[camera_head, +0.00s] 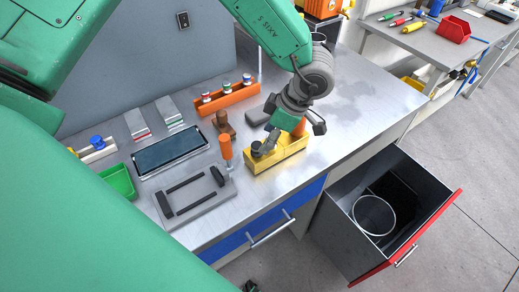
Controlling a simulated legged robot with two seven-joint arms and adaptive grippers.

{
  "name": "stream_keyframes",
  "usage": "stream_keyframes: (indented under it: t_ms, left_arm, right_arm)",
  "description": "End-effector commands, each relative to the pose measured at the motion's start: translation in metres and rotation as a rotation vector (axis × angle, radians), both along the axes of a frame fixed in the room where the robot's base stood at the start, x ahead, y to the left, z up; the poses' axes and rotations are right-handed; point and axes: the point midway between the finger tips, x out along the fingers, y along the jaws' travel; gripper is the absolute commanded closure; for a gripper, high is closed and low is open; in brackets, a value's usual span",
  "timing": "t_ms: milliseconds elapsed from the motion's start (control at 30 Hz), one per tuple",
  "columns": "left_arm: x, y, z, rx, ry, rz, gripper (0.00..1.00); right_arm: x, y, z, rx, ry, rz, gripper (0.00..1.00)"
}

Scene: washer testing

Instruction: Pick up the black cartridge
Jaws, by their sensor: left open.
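The yellow holder (282,158) stands on the metal bench near its front edge. A small dark piece (257,149) sits at its left end; I cannot tell for sure whether it is the black cartridge. My left gripper (293,137) is open, low over the holder, with its fingers spread left and right. The gripper hides part of the holder's inside, and I see nothing held in it. My right gripper is not in view.
A grey fixture (190,208) with dark bars and an orange-handled tool (225,150) stand left of the holder. An open drawer (335,235) holds a round bin. The bench's right is clear.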

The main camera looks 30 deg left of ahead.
Motion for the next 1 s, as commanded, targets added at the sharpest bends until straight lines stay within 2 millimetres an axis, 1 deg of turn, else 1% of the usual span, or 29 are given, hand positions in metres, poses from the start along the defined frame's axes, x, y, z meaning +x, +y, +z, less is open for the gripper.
stream_keyframes:
  t_ms: [167, 267, 300, 400, 500, 667, 700, 767, 800, 833, 867, 1000]
  left_arm:
    - [-0.003, 0.009, -0.012, 0.003, 0.001, 0.0, 0.48]
    - [-0.004, 0.018, -0.024, 0.004, 0.001, 0.0, 0.48]
    - [-0.005, 0.019, -0.03, 0.005, 0.002, -0.002, 0.48]
    - [-0.006, 0.021, -0.04, 0.005, 0.001, -0.002, 0.48]
    - [-0.006, 0.022, -0.044, 0.005, -0.001, -0.002, 0.48]
    - [-0.007, 0.024, -0.045, 0.002, -0.002, -0.002, 0.48]
    - [-0.007, 0.024, -0.045, 0.002, -0.002, -0.002, 0.52]
    - [-0.007, 0.025, -0.045, 0.002, -0.002, -0.002, 0.73]
    - [-0.007, 0.025, -0.045, 0.001, -0.001, -0.002, 0.87]
    - [-0.007, 0.025, -0.045, 0.001, -0.001, -0.002, 0.98]
    - [-0.007, 0.025, -0.046, 0.001, -0.001, -0.002, 1.0]
    - [-0.007, 0.026, -0.046, 0.001, 0.0, -0.001, 1.0]
  right_arm:
    - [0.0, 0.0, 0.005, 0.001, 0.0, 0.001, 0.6]
    - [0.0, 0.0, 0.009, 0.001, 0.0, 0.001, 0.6]
    - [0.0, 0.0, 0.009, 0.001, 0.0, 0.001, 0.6]
    - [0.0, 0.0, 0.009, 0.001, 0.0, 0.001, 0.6]
    - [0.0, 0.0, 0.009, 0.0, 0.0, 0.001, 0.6]
    - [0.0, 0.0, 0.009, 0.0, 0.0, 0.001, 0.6]
    - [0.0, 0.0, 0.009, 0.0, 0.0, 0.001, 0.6]
    - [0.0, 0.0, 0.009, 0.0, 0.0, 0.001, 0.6]
    - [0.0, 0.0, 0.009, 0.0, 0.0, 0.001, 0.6]
    - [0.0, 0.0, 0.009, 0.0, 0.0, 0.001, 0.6]
    - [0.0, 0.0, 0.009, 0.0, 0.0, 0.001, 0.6]
    - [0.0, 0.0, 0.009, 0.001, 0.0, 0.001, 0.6]
